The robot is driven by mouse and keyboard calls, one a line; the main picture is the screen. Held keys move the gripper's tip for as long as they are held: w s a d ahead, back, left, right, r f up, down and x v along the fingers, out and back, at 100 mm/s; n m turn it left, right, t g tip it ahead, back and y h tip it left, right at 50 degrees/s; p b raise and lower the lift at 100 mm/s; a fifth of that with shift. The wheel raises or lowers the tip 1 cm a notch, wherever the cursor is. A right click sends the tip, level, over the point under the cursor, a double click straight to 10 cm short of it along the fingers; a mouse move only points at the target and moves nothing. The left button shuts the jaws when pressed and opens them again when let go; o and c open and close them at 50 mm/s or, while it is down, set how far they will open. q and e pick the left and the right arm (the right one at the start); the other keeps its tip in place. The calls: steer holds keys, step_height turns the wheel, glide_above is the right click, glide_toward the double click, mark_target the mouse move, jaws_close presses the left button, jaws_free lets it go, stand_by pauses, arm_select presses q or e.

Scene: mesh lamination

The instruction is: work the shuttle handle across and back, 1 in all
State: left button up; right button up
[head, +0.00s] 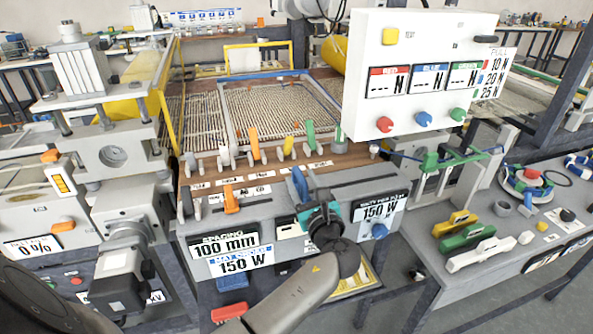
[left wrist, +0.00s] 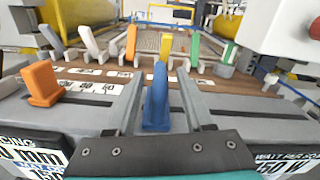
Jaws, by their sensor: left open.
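A blue upright handle (head: 299,184) stands on the grey front rail of the mesh machine; no readable label names it as the shuttle handle. In the left wrist view the blue handle (left wrist: 157,98) stands between the two fingers of my left gripper, with a visible gap on each side. My left gripper (head: 309,196) is open around it, reaching in from the front. The fingers partly cover the rail beside the handle. My right gripper is not in view.
An orange handle (head: 231,200) stands on the same rail to the left. Several coloured levers stand behind on the brown board (head: 215,171), before the wire mesh (head: 275,108). A white panel (head: 410,70) with red, blue and green knobs rises at the right.

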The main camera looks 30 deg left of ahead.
mark_target(298, 171)
arm_select(q)
steer(key=shift+x, duration=2.35)
jaws_close()
steer(key=shift+d, duration=0.1)
